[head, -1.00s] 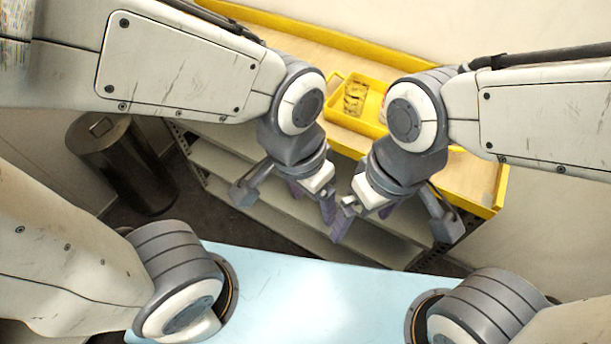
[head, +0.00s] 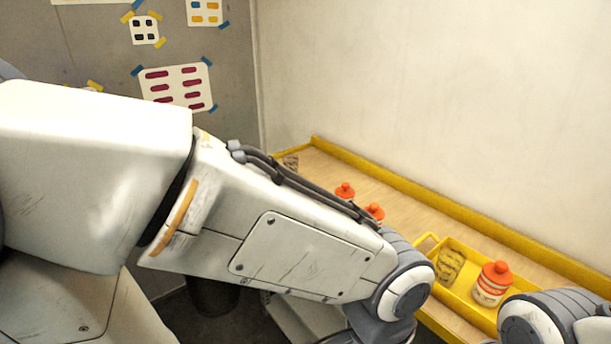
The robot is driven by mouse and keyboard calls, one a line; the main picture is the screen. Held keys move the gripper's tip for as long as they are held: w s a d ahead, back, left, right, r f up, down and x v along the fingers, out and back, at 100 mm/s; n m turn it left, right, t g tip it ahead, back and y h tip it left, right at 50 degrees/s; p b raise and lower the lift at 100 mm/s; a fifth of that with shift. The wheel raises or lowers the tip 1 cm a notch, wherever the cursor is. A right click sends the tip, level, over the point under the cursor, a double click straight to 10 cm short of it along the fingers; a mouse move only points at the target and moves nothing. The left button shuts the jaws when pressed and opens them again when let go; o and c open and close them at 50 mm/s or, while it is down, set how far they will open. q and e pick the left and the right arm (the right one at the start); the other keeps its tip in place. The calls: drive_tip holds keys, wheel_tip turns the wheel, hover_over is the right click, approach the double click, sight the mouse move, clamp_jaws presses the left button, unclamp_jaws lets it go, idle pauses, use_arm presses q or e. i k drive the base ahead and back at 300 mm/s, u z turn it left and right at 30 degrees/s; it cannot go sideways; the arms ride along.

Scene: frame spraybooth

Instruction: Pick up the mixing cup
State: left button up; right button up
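I cannot pick out a mixing cup for certain. A yellow tray (head: 462,302) on the bench at the lower right holds a small yellowish item with dark markings (head: 450,266) and a white jar with an orange-red lid (head: 492,284). I cannot tell whether the marked item is a cup. My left arm crosses the view from the left, and its wrist ends at the bottom edge, left of the tray. A piece of my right arm shows at the lower right, in front of the tray. Both grippers are out of view.
The wooden bench (head: 405,195) has a raised yellow rim (head: 410,190) along the wall. Two more orange-red lids (head: 345,190) (head: 374,211) show behind my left arm. A small brownish item (head: 291,162) lies at the far end. Sheets with coloured marks (head: 178,88) are taped to the grey wall.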

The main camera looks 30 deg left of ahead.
sight(291, 168)
drive_tip(key=z, duration=0.05)
drive_tip(key=k, duration=0.55)
drive_tip(key=u, duration=0.85)
drive_tip(key=i, duration=0.75)
drive_tip(key=u, duration=0.75)
drive_tip(key=i, duration=1.4)
drive_tip(key=z, duration=0.25)
